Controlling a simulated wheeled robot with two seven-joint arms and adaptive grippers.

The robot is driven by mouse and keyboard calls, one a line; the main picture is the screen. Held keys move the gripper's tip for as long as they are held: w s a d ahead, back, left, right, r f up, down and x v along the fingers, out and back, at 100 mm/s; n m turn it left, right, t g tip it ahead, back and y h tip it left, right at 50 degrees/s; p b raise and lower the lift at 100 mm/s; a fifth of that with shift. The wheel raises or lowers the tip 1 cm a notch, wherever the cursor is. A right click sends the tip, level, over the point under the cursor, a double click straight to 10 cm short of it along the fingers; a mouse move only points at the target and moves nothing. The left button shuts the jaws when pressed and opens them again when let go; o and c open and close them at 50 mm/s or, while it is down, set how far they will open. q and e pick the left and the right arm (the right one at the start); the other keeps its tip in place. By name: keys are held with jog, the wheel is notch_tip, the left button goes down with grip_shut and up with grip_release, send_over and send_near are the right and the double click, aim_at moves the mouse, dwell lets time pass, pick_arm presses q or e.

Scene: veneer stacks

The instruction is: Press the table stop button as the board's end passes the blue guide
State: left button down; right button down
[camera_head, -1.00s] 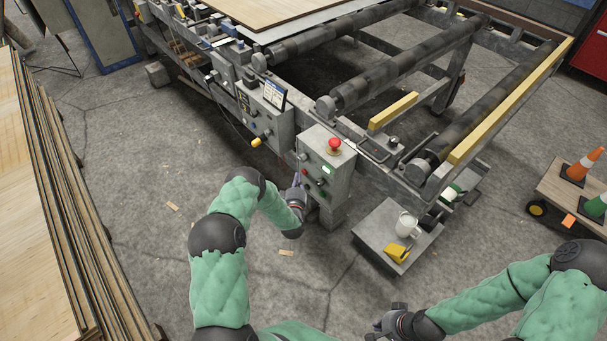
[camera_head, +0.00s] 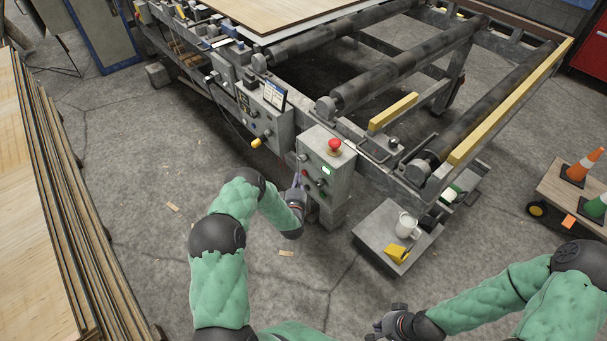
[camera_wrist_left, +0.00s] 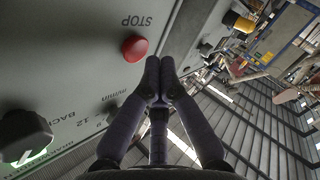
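The control box (camera_head: 327,175) stands at the machine's near corner, with a red mushroom button on top and small buttons on its front. In the left wrist view a red button (camera_wrist_left: 135,47) sits beside the upside-down word STOP. My left gripper (camera_wrist_left: 160,62) has its fingers together, with the tips just right of that button; contact is not clear. In the head view my left gripper (camera_head: 299,188) is at the box's left side. The wooden board (camera_head: 285,12) lies at the top of the roller table. I cannot make out a blue guide. My right gripper (camera_head: 385,325) is low in view, away from the box.
Bare rollers (camera_head: 405,65) and yellow rails (camera_head: 393,111) lie right of the board. A small platform (camera_head: 375,228) holds a white mug (camera_head: 407,225) and a yellow item. A cart with cones (camera_head: 581,168) is at right. Stacked veneer (camera_head: 35,220) stands at left.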

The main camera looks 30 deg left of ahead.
pick_arm(q)
jog(key=shift+w, duration=0.1)
jog(key=shift+w+d+b, duration=0.15)
jog(key=shift+w+b, duration=0.15)
jog(key=shift+w+d+b, duration=0.2)
jog(key=shift+w+b, duration=0.15)
jog(key=shift+w, duration=0.1)
dwell(1.1)
jog(key=shift+s, duration=0.1)
jog(key=shift+s+a, duration=0.3)
jog(key=shift+s, duration=0.45)
jog(key=shift+s, duration=0.1)
jog(key=s, duration=0.1)
jog(key=s+a+p, duration=0.1)
jog(key=s, duration=0.1)
jog(key=s+a, duration=0.1)
jog(key=shift+s, duration=0.25)
dwell(0.9)
